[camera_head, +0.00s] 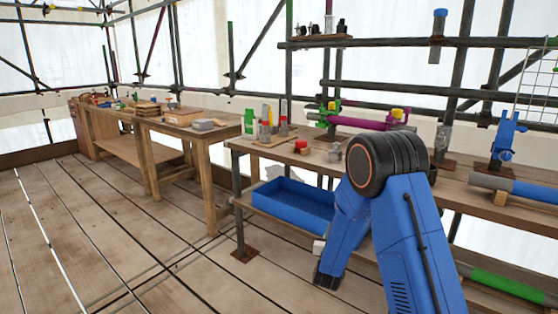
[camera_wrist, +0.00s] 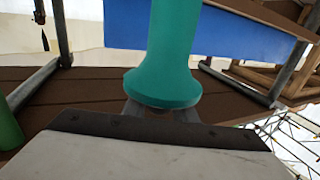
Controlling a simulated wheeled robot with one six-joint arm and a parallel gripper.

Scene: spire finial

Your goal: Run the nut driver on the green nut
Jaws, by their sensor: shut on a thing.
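In the wrist view my gripper (camera_wrist: 160,111) is shut on a teal-green flared handle (camera_wrist: 175,50), which looks like the nut driver's. The handle fills the middle of the view, and the tool's other end is out of sight. In the head view my blue arm bends down in front of the bench, and the gripper is not clearly visible. I cannot tell whether the green one is the green nut.
A blue tray (camera_head: 290,205) sits on the bench's lower shelf and also shows in the wrist view (camera_wrist: 235,32). A red-topped item (camera_head: 301,147) and bottles stand on the bench. A blue clamp (camera_head: 507,137) stands at right. The plank floor (camera_head: 100,240) at left is clear.

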